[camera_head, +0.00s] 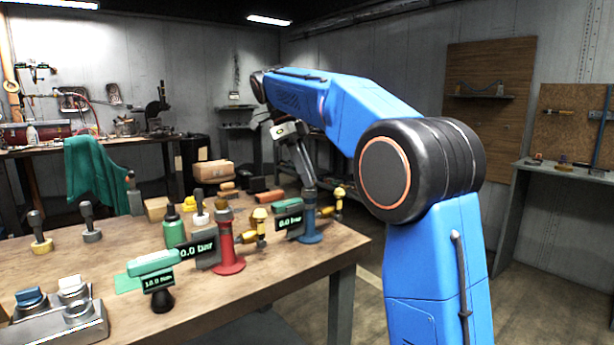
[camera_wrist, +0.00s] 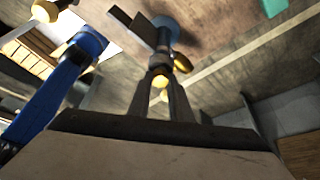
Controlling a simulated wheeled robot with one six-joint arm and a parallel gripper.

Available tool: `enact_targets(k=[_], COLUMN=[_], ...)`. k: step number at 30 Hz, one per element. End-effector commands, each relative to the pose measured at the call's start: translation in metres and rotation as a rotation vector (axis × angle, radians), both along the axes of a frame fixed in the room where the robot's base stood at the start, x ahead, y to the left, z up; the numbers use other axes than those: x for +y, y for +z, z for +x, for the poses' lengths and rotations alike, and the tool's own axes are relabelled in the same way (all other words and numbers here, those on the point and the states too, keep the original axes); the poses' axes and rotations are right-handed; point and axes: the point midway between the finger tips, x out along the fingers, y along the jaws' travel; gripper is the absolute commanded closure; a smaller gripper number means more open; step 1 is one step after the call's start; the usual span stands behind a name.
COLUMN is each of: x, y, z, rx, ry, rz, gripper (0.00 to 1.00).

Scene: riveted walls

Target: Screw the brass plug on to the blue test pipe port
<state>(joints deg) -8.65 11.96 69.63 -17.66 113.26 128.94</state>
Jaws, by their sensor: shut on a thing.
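My gripper (camera_head: 309,184) points down at the top of this pipe. In the wrist view its fingers are shut on the brass plug (camera_wrist: 160,80), which lies in line with the pipe's top. The blue base of the pipe (camera_wrist: 172,27) shows beyond it. The fingers hide the port, so I cannot tell whether the plug touches it or is threaded.
A red test pipe (camera_head: 226,245) with its own display and brass fitting (camera_head: 258,224) stands to the left. A green tool with a display (camera_head: 155,265), a green bottle (camera_head: 174,230) and a button box (camera_head: 65,312) share the workbench (camera_head: 250,283). Boxes lie behind.

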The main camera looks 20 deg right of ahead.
Motion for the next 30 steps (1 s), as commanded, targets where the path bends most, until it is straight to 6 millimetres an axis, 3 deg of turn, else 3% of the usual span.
enact_targets(k=[13,14,16,22,23,24,30], x=[-0.0006,-0.0006,-0.0004,-0.0001,0.0,0.0001,0.0002], y=[0.0006,0.0006,0.0005,0.0002,0.0,0.0,0.0], z=[-0.0003,-0.0003,-0.0003,-0.0002,-0.0001,-0.0001,-0.0001], rx=[-0.001,-0.001,-0.001,0.0,0.0,0.0,0.0], ry=[-0.035,-0.035,-0.035,-0.034,-0.034,-0.034,-0.034], rz=[-0.002,-0.002,-0.001,0.0,0.0,0.0,0.0], gripper=[1.0,0.77,0.6,0.6,0.57,0.48,0.47])
